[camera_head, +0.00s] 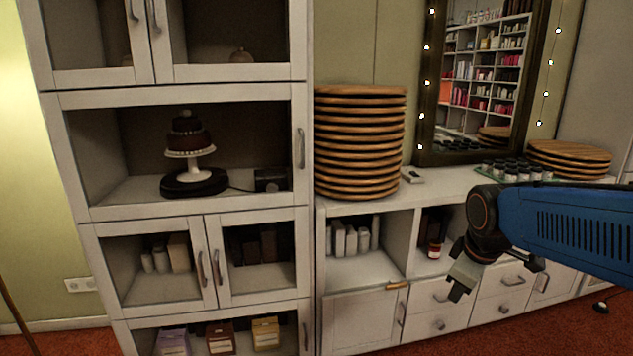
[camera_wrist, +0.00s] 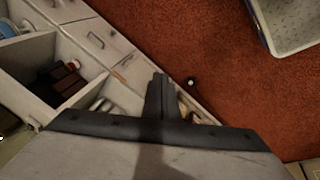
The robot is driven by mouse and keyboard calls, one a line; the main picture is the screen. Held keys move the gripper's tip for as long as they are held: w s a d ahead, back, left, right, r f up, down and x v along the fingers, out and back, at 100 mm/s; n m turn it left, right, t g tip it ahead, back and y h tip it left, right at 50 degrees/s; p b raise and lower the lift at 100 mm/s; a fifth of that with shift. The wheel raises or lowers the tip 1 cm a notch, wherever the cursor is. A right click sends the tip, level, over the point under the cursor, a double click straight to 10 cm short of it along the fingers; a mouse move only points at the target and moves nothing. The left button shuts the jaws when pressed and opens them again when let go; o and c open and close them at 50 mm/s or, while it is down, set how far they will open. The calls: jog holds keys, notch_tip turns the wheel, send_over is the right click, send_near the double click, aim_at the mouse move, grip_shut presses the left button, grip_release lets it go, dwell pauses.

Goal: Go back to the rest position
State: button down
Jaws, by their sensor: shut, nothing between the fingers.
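My gripper (camera_head: 461,281) hangs at the right of the head view, at the end of my blue arm, in front of the low white cabinet (camera_head: 362,318). It points down and to the left. Its fingers are shut with nothing between them. In the wrist view my gripper (camera_wrist: 161,82) shows as dark fingers pressed together, over the cabinet front and the red floor. A chocolate tiered cake (camera_head: 188,136) stands on a dark turntable (camera_head: 194,183) inside the middle compartment of the tall cabinet at left, apart from my gripper.
A tall stack of round wooden boards (camera_head: 360,145) stands on the counter, with a shorter stack (camera_head: 568,158) at right. Small dark jars (camera_head: 515,170) stand between them, below a mirror (camera_head: 484,75). In the wrist view, a grey tray (camera_wrist: 292,22) lies over red carpet (camera_wrist: 205,45).

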jog(key=s+a+f+m, duration=0.1)
jog(key=s+f+m, duration=0.2)
jog(key=s+m, duration=0.5)
jog(key=s, duration=0.8)
jog(key=shift+a+m+t+y, duration=0.2)
jog(key=shift+m+t+y, duration=0.1)
jog(key=shift+m+t, duration=0.1)
jog(key=shift+s, duration=0.1)
